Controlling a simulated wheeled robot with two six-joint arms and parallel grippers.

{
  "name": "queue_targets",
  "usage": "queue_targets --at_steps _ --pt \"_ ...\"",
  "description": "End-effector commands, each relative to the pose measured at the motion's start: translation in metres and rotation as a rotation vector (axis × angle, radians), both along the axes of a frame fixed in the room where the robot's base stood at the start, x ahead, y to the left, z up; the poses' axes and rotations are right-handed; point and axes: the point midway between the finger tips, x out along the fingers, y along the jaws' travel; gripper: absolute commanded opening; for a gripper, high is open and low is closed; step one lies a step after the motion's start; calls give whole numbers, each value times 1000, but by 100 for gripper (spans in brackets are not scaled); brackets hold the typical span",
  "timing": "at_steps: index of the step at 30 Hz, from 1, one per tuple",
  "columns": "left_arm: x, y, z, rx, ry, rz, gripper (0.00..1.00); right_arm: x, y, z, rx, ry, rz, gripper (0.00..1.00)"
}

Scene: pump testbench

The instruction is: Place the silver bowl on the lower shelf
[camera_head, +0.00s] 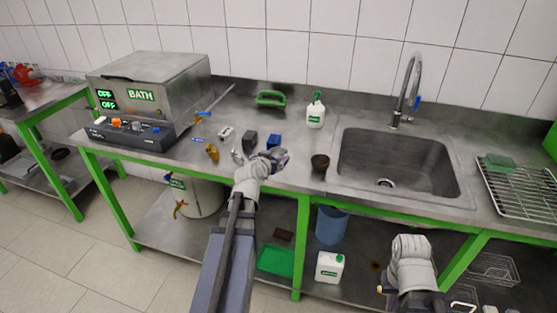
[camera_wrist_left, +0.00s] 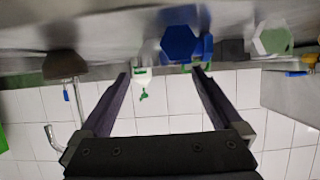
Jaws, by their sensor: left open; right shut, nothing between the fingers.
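I cannot make out a silver bowl for certain in either view. A small dark, bowl-like vessel (camera_head: 320,163) stands on the counter left of the sink; it also shows in the left wrist view (camera_wrist_left: 65,66). The lower shelf (camera_head: 160,232) is the metal deck under the counter. My left gripper (camera_head: 279,156) is over the counter, left of the dark vessel. Its fingers (camera_wrist_left: 162,85) are spread with nothing between them. My right gripper (camera_head: 418,298) is low at the bottom right, in front of the bench, shut and empty; its fingertips are hard to see.
The counter holds a bath unit (camera_head: 150,85), small blocks, a blue part (camera_head: 273,142), a white bottle (camera_head: 316,112) and a sink (camera_head: 400,160). The lower shelf holds a pot (camera_head: 203,198), green tray (camera_head: 275,261), blue bucket (camera_head: 331,226) and white canister (camera_head: 329,268). Green legs divide it.

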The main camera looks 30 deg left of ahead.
Motion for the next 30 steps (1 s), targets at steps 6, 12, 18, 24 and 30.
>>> queue_targets --at_steps 6,12,18,24,30 --pt "12 3 -5 -1 1 0 100 0 0 -5 0 0 0 0" --pt "27 6 -10 0 1 -1 100 0 0 -10 0 0 0 0" --pt "55 12 -21 -1 1 -2 100 0 0 -21 0 0 0 0" --pt "60 12 -22 0 1 -1 100 0 0 -21 0 0 0 0" --pt "60 12 -21 -1 1 -1 89 0 0 -21 0 0 0 0"
